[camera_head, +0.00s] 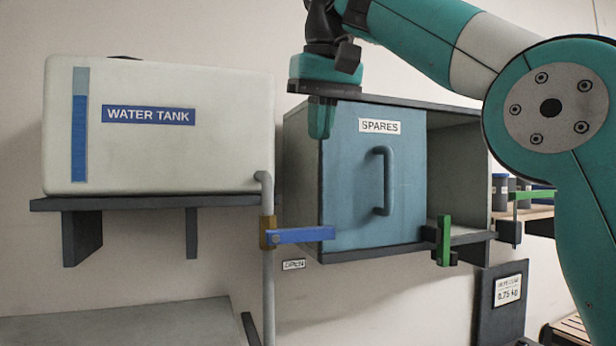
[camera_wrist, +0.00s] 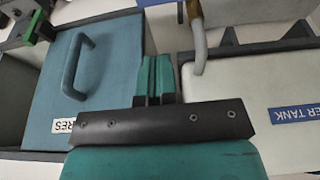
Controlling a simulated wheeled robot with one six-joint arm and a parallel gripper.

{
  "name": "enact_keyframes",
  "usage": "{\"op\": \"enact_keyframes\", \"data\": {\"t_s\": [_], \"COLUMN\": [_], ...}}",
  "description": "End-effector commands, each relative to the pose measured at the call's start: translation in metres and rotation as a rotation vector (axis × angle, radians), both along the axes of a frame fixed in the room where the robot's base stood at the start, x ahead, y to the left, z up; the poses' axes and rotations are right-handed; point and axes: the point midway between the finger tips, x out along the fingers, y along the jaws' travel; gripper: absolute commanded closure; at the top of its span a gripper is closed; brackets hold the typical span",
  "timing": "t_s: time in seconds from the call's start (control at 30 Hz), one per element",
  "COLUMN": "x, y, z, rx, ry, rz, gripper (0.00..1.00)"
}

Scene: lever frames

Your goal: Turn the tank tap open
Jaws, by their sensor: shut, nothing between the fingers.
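The white water tank (camera_head: 150,155) sits on a wall shelf at the left, and its corner shows at the right in the wrist view (camera_wrist: 250,100). A grey pipe runs down from its right side to the tap's brass body (camera_head: 267,232). The blue tap lever (camera_head: 305,235) sticks out level to the right, across the upright pipe. A small label (camera_head: 293,264), hard to read, is on the wall below the lever. My gripper (camera_head: 320,120) is well above the lever, fingers down, apart from it. Its green fingers (camera_wrist: 158,78) are together and empty. In the wrist view, the lever is not clearly visible.
The grey-blue SPARES cabinet door (camera_head: 345,190) with its handle (camera_head: 383,180) stands right of the tap, close behind the lever's tip. A green lever (camera_head: 444,240) is at the cabinet's lower right.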

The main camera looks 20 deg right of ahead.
Motion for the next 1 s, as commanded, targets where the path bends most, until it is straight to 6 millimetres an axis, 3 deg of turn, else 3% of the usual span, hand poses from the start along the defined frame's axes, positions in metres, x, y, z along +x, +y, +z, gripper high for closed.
{"op": "enact_keyframes", "data": {"t_s": [0.47,0.67,1.0], "x": [0.001,0.009,0.028], "y": [-0.005,-0.005,-0.003], "z": [-0.002,-0.034,-0.105], "rx": [0.000,0.000,0.001], "ry": [-0.002,0.000,-0.002], "rz": [-0.015,-0.016,-0.011], "gripper": [1.00,1.00,1.00]}}
